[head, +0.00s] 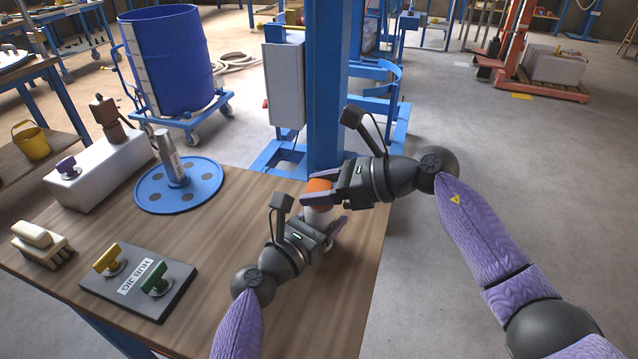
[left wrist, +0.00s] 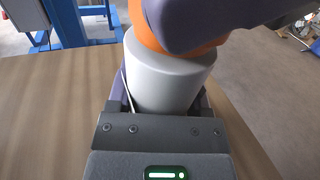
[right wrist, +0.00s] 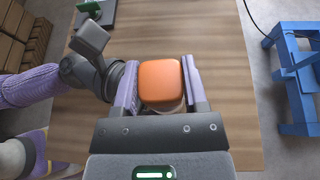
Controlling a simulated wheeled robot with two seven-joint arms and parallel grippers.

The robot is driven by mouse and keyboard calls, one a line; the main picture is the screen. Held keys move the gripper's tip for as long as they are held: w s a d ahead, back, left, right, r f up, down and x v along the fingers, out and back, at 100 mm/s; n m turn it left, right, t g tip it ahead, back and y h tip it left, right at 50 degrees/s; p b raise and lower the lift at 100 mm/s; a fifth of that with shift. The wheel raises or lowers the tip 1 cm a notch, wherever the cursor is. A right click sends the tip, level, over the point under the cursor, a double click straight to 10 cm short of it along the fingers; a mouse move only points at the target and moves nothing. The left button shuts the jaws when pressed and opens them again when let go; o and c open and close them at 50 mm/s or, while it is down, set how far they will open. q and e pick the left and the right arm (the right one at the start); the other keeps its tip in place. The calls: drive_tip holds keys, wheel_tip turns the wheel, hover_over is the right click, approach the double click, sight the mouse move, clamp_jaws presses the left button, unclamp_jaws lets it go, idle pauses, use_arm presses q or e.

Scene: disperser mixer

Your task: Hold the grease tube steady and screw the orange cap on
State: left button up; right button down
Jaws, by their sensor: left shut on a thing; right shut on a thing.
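The grease tube (head: 318,214) stands near the right edge of the wooden table, a pale body with the orange cap (head: 318,186) on its top end. My left gripper (head: 325,226) is shut on the tube body; the left wrist view shows the white tube (left wrist: 165,85) between its fingers. My right gripper (head: 318,193) is shut on the cap above it; the right wrist view shows the orange cap (right wrist: 161,82) between its purple fingers. The seam between cap and tube is partly hidden by the right gripper, so I cannot tell how far the cap is threaded.
On the table (head: 235,245) are a hub jig (head: 138,290) with yellow and green handles, a brush (head: 40,241), a blue disc (head: 179,195) with a metal post, and a white box (head: 105,170). A blue column (head: 327,90) rises just behind the table.

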sight(319, 186)
drive_tip(key=c, duration=0.7)
unclamp_jaws()
drive_tip(key=shift+c, duration=0.2)
drive_tip(key=c, duration=0.6)
drive_tip(key=shift+o, duration=0.2)
drive_tip(key=m+t+h, duration=0.1)
drive_tip(key=m+t, duration=0.2)
drive_tip(key=shift+t+h, duration=0.3)
drive_tip(key=shift+t, duration=0.1)
drive_tip(key=shift+m, duration=0.4)
drive_tip(key=shift+s+m+t+h, duration=0.1)
drive_tip(key=shift+m+t+h, duration=0.9)
drive_tip(key=shift+m+t, duration=0.1)
drive_tip(key=shift+m+t+h, duration=0.3)
drive_tip(key=shift+m+t, duration=0.1)
drive_tip(key=o, duration=1.3)
drive_tip(key=shift+c, duration=0.2)
drive_tip(key=shift+r, duration=2.25)
